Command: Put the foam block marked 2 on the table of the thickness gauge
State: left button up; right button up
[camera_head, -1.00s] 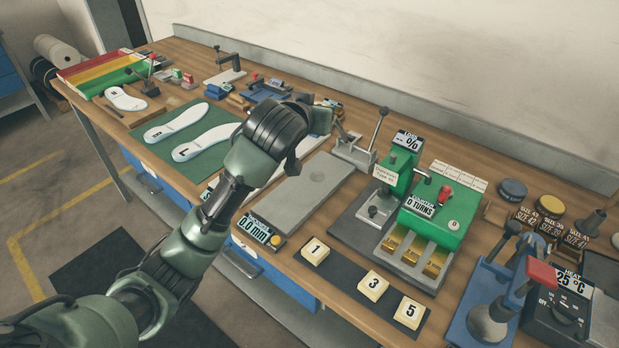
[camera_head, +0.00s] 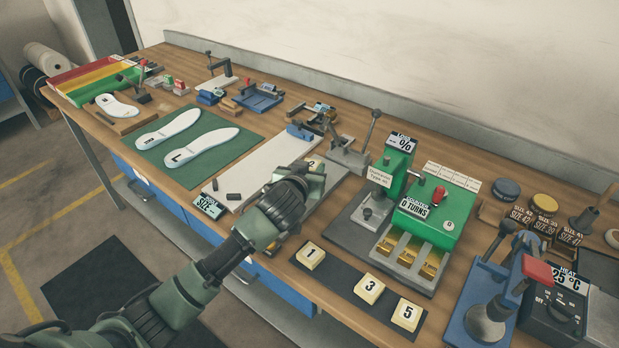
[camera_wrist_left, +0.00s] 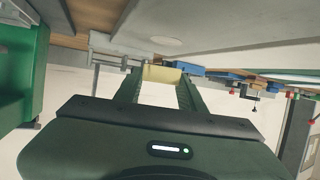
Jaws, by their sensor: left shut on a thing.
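The foam block marked 2 (camera_head: 312,164) is pale yellow, and only its top shows past my left gripper (camera_head: 311,174). The gripper is shut on it; the block also shows between the fingers in the left wrist view (camera_wrist_left: 162,75). A round disc on the table shows in the left wrist view (camera_wrist_left: 180,42). I cannot tell whether the block touches the table. The gauge's mm display is hidden behind my arm. My right gripper is not in view.
A pale plate (camera_head: 270,164) lies left.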

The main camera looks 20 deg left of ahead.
pick_arm(q)
notch_tip(320, 180, down, 3)
jog(key=shift+f, duration=0.15)
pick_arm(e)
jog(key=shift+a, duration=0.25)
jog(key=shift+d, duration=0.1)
pick_arm(q)
jog(key=shift+f, duration=0.15)
jog(key=o, duration=1.3)
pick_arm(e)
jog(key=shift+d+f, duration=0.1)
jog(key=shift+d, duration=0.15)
